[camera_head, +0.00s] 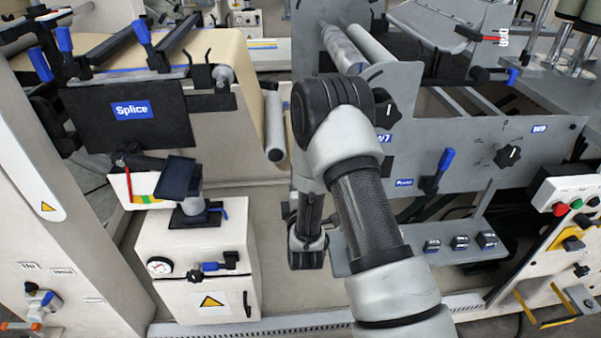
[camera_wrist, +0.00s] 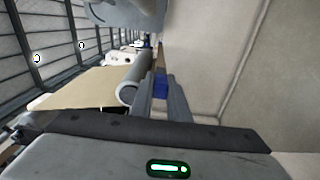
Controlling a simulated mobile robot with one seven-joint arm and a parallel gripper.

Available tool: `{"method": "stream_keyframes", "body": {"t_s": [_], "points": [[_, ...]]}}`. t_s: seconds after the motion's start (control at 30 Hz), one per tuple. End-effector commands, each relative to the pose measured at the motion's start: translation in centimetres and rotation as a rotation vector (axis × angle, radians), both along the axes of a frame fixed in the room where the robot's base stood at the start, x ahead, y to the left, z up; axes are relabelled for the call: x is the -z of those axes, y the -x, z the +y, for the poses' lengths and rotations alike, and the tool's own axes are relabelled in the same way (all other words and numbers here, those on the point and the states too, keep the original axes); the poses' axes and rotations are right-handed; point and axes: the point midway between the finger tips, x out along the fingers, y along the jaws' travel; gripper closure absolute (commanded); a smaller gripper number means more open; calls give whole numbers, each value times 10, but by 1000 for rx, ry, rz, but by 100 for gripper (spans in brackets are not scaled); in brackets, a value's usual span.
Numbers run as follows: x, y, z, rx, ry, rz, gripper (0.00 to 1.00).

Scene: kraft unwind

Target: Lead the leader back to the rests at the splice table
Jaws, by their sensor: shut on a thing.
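In the wrist view my gripper (camera_wrist: 168,95) is shut, its grey fingers close together around a narrow blue piece (camera_wrist: 160,87), which I take for part of the leader. A thin brown strip (camera_wrist: 160,59) shows just beyond it. Most of the held thing is hidden by the fingers. In the head view my arm hides the gripper and the leader. The splice table (camera_head: 128,115) is the black panel marked "Splice" at upper left. Black hook-shaped brackets (camera_head: 212,76) stand at its right end; I cannot tell whether these are the rests.
Brown kraft web (camera_head: 232,58) lies behind the splice table; a grey roller (camera_head: 274,127) stands right of it. A small dark tray (camera_head: 180,178) stands on the cream cabinet (camera_head: 200,245) below. A grey panel with knobs (camera_head: 470,145) fills the right.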

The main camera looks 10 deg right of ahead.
Motion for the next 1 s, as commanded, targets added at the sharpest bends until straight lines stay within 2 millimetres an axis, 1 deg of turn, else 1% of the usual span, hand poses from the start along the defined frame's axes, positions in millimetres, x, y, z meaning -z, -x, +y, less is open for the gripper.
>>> {"method": "stream_keyframes", "body": {"t_s": [0.17,0.5,0.57,1.0], "points": [[9,0,6,0,0,-3,100],[9,-1,9,0,0,-3,100],[9,-1,14,-2,0,-3,100],[8,-3,63,-2,-1,-4,100]]}}
